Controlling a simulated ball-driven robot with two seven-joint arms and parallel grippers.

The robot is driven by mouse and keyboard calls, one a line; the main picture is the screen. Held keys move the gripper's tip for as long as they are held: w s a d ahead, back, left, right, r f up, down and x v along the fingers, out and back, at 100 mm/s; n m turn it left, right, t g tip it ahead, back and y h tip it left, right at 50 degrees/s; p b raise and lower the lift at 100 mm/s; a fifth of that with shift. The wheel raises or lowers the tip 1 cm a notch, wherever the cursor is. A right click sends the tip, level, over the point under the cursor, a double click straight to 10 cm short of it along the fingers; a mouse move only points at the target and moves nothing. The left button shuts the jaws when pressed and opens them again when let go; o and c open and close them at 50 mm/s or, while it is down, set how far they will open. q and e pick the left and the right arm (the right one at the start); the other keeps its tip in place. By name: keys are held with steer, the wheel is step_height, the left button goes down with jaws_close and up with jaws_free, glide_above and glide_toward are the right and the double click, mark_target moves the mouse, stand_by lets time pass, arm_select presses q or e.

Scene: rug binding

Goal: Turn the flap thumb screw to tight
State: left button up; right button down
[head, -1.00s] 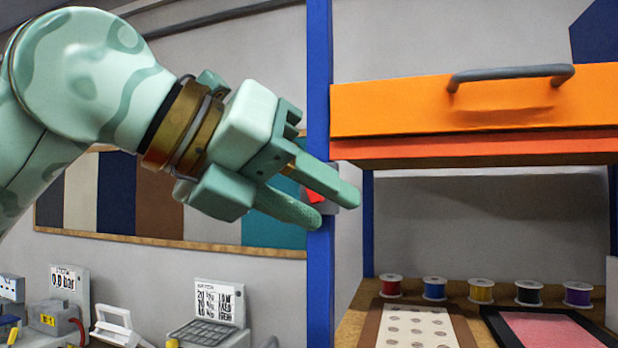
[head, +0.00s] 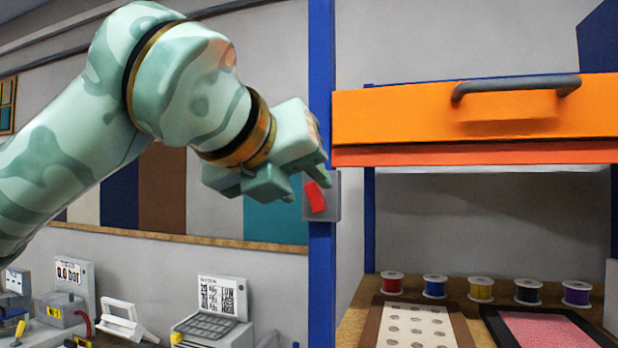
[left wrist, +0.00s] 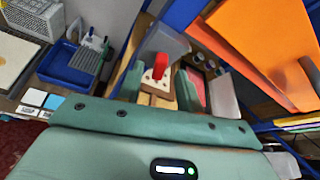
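A red thumb screw (head: 315,197) sits on a small grey plate (head: 333,205) on the blue post. Its red handle stands nearly upright, tilted slightly. My left gripper (head: 308,188) is just left of and above it, overlapping the plate's edge in the head view. In the left wrist view the red thumb screw (left wrist: 158,66) shows between the two green fingers (left wrist: 159,86), which are apart with a gap on each side. I cannot tell how far the fingertips are from it in depth. No mark of tight or loose is readable. My right gripper is not in view.
An orange flap (head: 410,117) with a grey handle (head: 515,87) is right of the post. Below it are several thread spools (head: 435,286) and framed boards (head: 416,325). Devices (head: 213,315) stand on the bench at lower left. A blue tray (left wrist: 72,66) shows in the left wrist view.

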mark_target(317, 197)
arm_select(q)
steer(key=shift+x, duration=1.4)
jaws_close()
